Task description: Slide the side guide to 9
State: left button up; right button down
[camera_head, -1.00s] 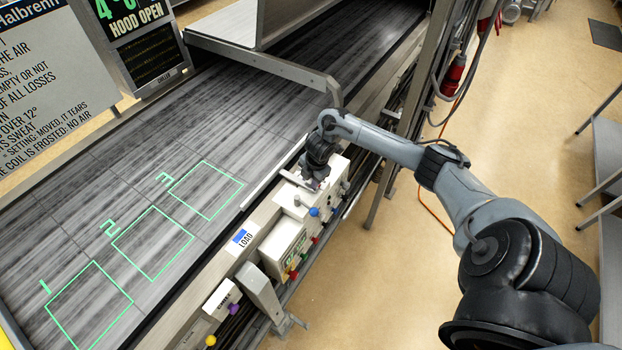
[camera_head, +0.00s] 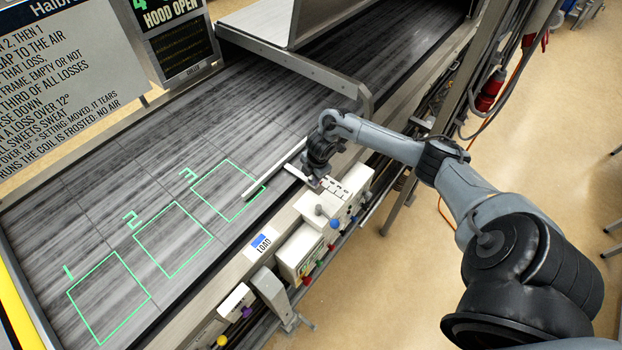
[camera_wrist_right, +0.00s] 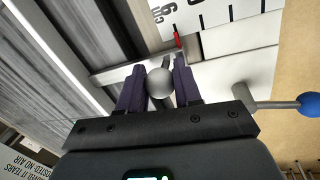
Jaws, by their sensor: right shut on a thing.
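The side guide (camera_head: 275,168) is a thin pale metal rail on the grey belt. Its near end lies over the edge of green square 3 (camera_head: 206,203). A short metal bracket (camera_head: 296,172) reaches from beside the belt toward the rail. My right gripper (camera_head: 318,172) is at the bracket's outer end. In the right wrist view, my right gripper (camera_wrist_right: 160,85) has its dark fingers shut on a round grey knob (camera_wrist_right: 160,83). A red pointer (camera_wrist_right: 178,40) sits at the edge of a white scale (camera_wrist_right: 215,12); one digit shows, 6 or 9, partly cut off. My left gripper is not in view.
A control box (camera_head: 350,190) with a blue-ball lever (camera_head: 333,223) stands close beside my right gripper. The raised hood (camera_head: 270,20) and its bent frame arm (camera_head: 365,100) are behind it. The belt around the numbered squares is clear.

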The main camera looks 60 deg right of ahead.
jog(key=shift+w, duration=0.1)
jog(key=c, duration=1.2)
grip_release()
jog(key=o, duration=0.4)
jog(key=shift+w, duration=0.2)
jog(key=shift+s, duration=0.1)
jog(key=r, duration=0.3)
jog(key=s+r, duration=0.1)
jog(key=r, duration=0.3)
jog(key=s+r, duration=0.1)
jog(key=r, duration=0.2)
jog(key=shift+a+r+p, duration=0.3)
jog(key=shift+p, duration=0.1)
